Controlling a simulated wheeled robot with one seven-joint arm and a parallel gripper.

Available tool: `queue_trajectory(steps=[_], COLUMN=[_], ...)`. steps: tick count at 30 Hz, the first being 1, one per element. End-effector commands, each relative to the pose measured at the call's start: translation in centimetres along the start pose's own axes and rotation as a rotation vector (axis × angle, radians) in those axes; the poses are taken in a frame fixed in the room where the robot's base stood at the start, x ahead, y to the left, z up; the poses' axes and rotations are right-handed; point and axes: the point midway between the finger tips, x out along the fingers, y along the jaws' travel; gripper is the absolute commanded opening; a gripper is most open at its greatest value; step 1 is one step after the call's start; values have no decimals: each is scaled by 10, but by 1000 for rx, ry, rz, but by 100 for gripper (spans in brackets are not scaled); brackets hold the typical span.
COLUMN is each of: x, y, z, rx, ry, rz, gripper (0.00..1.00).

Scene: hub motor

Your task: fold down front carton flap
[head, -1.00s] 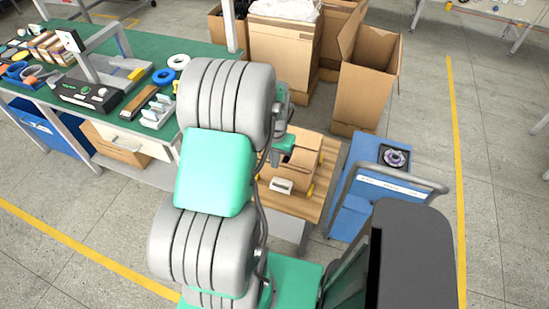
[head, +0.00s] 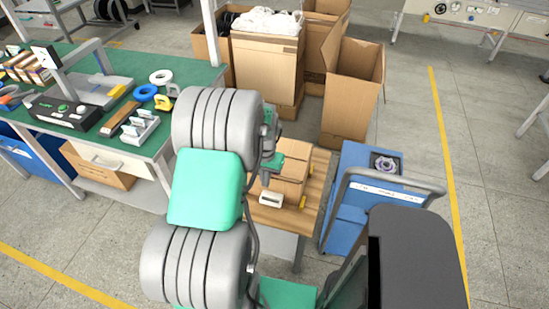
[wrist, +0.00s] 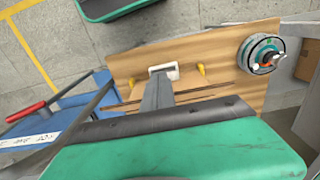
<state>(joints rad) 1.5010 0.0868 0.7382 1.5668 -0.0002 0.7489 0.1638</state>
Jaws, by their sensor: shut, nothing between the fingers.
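The carton (head: 292,170) is a small brown box on a wooden-topped table, just right of my arm in the head view. A light brown panel shows along its top, but I cannot tell how far its front flap is folded. My gripper (head: 266,179) is at the carton's near left side, partly hidden by my arm. In the wrist view, my gripper (wrist: 157,92) shows as a grey finger shape over the carton (wrist: 121,96), whose brown edges are largely hidden. The fingers are shut and empty. Whether they touch the flap is unclear.
A white block-like object (head: 271,198) and yellow pieces (wrist: 201,70) are near the carton on the wooden tabletop (wrist: 225,38). A round motor (wrist: 261,53) is at its end. A blue cart (head: 350,205) stands close right, tall cartons (head: 350,90) behind, a green bench (head: 150,75) left.

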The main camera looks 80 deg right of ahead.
Motion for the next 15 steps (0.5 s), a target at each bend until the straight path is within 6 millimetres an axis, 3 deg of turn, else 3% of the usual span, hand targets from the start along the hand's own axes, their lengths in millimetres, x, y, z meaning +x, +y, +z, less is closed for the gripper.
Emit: queue_trajectory(steps=[15], x=[2], y=[0], z=[-42], rx=[0], ry=[-1], rz=[0], gripper=[0])
